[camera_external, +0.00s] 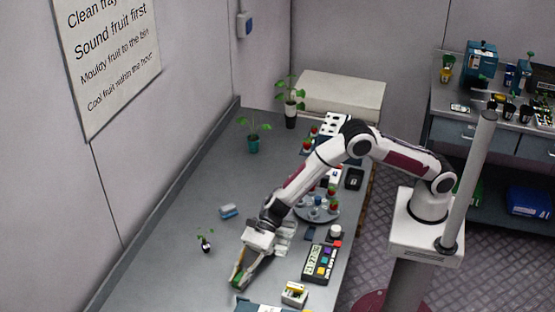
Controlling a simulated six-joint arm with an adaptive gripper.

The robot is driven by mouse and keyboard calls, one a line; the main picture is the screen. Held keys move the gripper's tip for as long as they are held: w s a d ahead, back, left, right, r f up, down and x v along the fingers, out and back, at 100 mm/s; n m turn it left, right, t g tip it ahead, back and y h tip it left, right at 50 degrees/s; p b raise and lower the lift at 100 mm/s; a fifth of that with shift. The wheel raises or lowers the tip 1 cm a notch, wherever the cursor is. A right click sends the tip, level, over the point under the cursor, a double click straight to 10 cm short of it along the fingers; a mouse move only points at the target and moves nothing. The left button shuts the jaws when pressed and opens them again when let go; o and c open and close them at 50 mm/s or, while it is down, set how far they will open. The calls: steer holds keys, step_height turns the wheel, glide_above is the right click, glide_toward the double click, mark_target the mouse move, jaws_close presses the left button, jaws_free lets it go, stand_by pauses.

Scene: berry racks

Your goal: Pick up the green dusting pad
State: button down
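My gripper (243,279) points down and to the left, low over the front part of the grey bench. A small green thing (236,282) shows at its fingertips; it may be the green dusting pad, but most of it is hidden by the fingers. I cannot tell whether the fingers are closed on it or only around or beside it, or whether it rests on the bench.
A blue and grey block (229,211) and a small potted seedling (206,241) stand left of my gripper. A dark keypad device (321,262) and a white and yellow box (294,294) lie to the right. A round tray (317,217) holds several items. The bench's left side is mostly clear.

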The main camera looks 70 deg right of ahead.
mark_target(239, 276)
steer(key=shift+r, duration=0.1)
stand_by(0.3)
steer(key=shift+r, duration=4.9)
